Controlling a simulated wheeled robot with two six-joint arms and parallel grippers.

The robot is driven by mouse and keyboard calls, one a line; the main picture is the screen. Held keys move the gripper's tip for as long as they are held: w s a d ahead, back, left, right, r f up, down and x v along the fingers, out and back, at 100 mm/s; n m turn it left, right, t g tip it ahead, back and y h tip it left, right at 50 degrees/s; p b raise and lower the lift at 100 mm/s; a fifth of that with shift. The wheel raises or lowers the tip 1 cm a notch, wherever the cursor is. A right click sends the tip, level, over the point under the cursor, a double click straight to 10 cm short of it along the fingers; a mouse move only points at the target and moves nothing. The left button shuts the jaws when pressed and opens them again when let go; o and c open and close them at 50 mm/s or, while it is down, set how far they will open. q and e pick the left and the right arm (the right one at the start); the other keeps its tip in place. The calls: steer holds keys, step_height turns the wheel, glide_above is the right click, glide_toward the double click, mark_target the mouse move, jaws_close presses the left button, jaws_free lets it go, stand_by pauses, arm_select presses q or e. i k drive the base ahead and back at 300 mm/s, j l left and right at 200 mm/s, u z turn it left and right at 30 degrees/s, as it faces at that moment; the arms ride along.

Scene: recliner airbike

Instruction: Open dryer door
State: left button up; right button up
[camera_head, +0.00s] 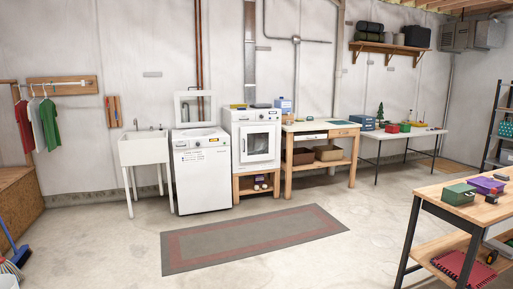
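The dryer (242,115) is a white front-loading machine raised on a wooden stand against the far wall, right of the white top-loading washer (203,182). The dryer door (258,143) is a white square panel with a dark window on the dryer's front, and it looks shut. The dryer is well away from me across the room. Neither of my grippers is in view.
A grey and red rug (250,240) lies on the floor before the machines. A wooden workbench (455,192) with tools stands at the near right. A white sink (144,150) stands left of the washer. A broom (12,245) is at the lower left. Open floor lies between.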

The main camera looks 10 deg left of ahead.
mark_target(271, 129)
steer(key=i+u, duration=0.25)
steer(key=i, duration=5.5)
steer(key=i+z, duration=0.1)
steer(key=i, duration=0.4)
steer(key=i+j+z, duration=0.1)
steer(key=i, duration=0.35)
steer(key=i+j+z, duration=0.1)
steer(key=i, duration=0.4)
steer(key=j, duration=0.1)
